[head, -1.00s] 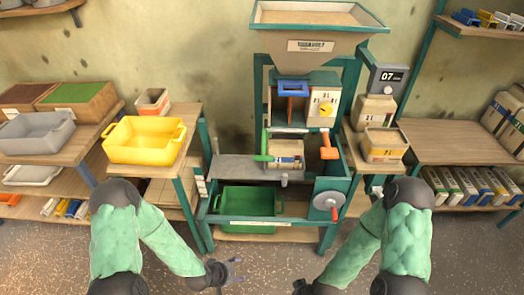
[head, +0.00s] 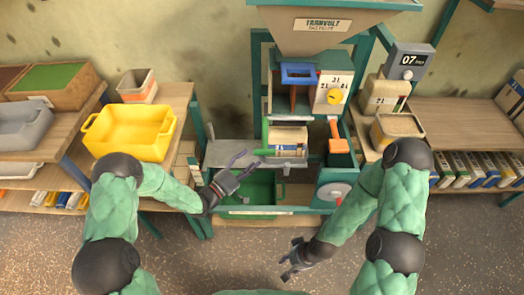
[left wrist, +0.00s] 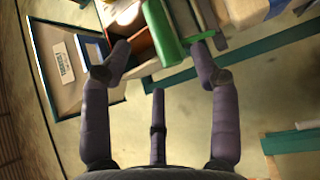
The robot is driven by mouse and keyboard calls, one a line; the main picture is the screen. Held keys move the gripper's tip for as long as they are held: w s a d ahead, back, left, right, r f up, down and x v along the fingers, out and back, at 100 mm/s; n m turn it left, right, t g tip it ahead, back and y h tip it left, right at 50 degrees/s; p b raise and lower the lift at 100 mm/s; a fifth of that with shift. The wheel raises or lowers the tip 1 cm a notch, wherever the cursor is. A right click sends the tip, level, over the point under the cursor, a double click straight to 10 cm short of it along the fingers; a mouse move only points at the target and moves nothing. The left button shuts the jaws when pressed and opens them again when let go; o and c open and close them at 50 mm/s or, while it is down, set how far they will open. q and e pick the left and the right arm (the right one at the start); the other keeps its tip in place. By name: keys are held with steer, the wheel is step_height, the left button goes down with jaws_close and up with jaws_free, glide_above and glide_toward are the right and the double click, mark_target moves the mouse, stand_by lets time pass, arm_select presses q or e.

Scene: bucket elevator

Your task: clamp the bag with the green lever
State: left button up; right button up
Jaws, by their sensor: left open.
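The green lever (head: 265,139) stands upright at the left side of the bag (head: 289,140), which sits in the bay beneath the dial panel. In the left wrist view the lever (left wrist: 162,32) is a long green bar. My left gripper (head: 248,162) is open in front of the lever, just below its lower end. In the left wrist view my left gripper (left wrist: 162,58) has its fingertips spread on either side of the lever's near end, and contact cannot be told. My right gripper (head: 289,261) is low in front of the machine, empty, its fingers apart.
A green bin (head: 250,188) lies below my left gripper. A grey metal shelf (head: 231,153) is left of the bag. An orange handle (head: 337,135) and a handwheel (head: 333,191) are at the right. A yellow crate (head: 129,132) stands on the left table.

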mark_target(259, 154)
arm_select(q)
steer(key=b+x, duration=0.1)
steer(key=x, duration=0.5)
steer(key=shift+w+d, duration=0.2)
steer(key=shift+w, duration=0.1)
steer(key=shift+r, duration=0.1)
jaws_close()
